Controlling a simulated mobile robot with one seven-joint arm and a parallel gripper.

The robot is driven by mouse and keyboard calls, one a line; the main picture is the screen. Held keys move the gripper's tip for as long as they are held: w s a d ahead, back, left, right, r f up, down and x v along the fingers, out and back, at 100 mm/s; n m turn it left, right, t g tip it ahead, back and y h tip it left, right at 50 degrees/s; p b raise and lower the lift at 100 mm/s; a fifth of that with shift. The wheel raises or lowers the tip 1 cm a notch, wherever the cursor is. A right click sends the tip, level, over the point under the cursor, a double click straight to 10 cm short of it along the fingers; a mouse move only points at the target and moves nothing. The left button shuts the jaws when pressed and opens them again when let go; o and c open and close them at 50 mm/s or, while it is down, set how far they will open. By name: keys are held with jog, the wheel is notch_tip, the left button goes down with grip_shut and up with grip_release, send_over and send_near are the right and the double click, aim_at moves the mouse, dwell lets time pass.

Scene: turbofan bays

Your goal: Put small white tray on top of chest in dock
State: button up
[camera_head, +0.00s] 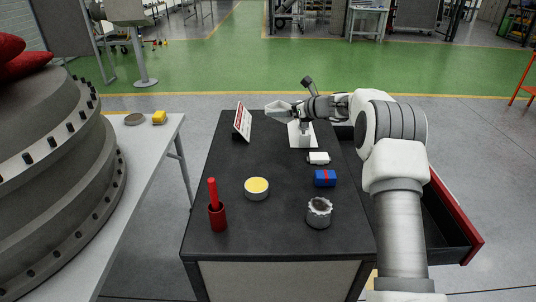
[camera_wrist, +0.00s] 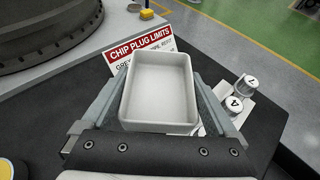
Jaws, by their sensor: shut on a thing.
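The small white tray (camera_wrist: 160,92) is held between the two fingers of my gripper (camera_head: 291,110), which is shut on it. In the head view the tray (camera_head: 277,108) is tilted in the picture and stays above the far part of the dark worktop. The wrist view shows the tray from above, and it is empty. The chest (camera_head: 280,240) appears to be the black-topped cabinet under my arm, with an open red-fronted drawer (camera_head: 457,218) on its right side. I cannot tell whether any part of the tray touches something below.
The middle left is clear.

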jog(key=shift+w+a, duration=0.25)
jog(key=shift+s+a+f, duration=0.15)
jog(key=b, duration=0.2)
send_over(264, 160)
notch_tip(264, 160, down, 7)
jog(key=shift+r, duration=0.2)
jog(key=shift+f, duration=2)
jog(key=shift+f, duration=0.2)
jog(key=o, duration=1.1)
